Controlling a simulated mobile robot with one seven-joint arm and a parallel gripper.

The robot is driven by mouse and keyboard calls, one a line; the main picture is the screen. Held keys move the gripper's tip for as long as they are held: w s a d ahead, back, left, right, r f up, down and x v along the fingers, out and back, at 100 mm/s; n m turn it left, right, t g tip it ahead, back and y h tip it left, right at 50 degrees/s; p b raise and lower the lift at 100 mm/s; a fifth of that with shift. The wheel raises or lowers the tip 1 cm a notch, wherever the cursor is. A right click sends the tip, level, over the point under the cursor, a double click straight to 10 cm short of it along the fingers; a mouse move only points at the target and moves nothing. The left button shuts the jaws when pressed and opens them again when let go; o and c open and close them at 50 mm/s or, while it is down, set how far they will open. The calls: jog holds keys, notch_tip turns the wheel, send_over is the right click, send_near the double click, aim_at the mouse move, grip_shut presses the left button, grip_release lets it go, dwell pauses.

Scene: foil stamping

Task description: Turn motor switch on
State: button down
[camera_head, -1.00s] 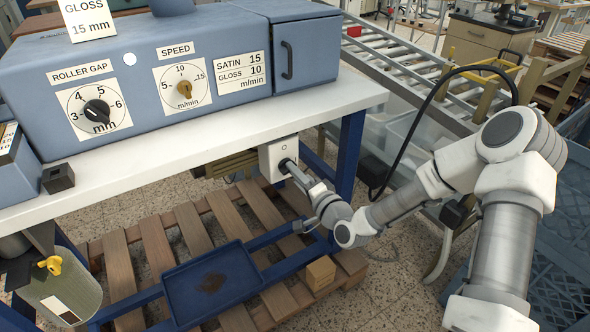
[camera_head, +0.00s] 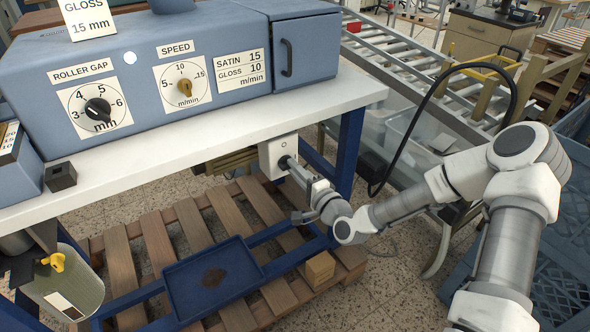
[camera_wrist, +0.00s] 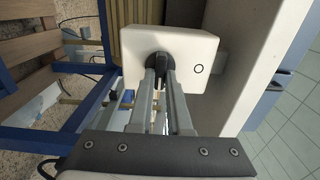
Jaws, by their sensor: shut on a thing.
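The motor switch is a white box (camera_head: 268,154) under the white tabletop near the blue table leg. It has a dark round knob (camera_head: 284,163) on its face. In the wrist view the switch box (camera_wrist: 190,50) shows a small "O" mark to the right of the dark knob (camera_wrist: 156,66). My gripper (camera_head: 291,168) reaches the box face from the right. In the wrist view the fingers of my gripper (camera_wrist: 161,80) are shut on the knob, which is partly hidden between them. The rest of the box's markings are hidden or not legible.
The white tabletop (camera_head: 240,122) lies just above my gripper, and a blue leg (camera_head: 350,145) stands close to the right of the box. A wooden pallet (camera_head: 150,230) and a blue tray (camera_head: 213,280) lie below.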

jog(key=c, duration=0.9)
grip_release()
jog(key=shift+o, duration=0.2)
jog(key=shift+s, duration=0.1)
jog(key=p+v, duration=0.2)
jog(key=v, duration=1.5)
jog(key=shift+p, duration=0.3)
jog(key=shift+s+d, duration=0.1)
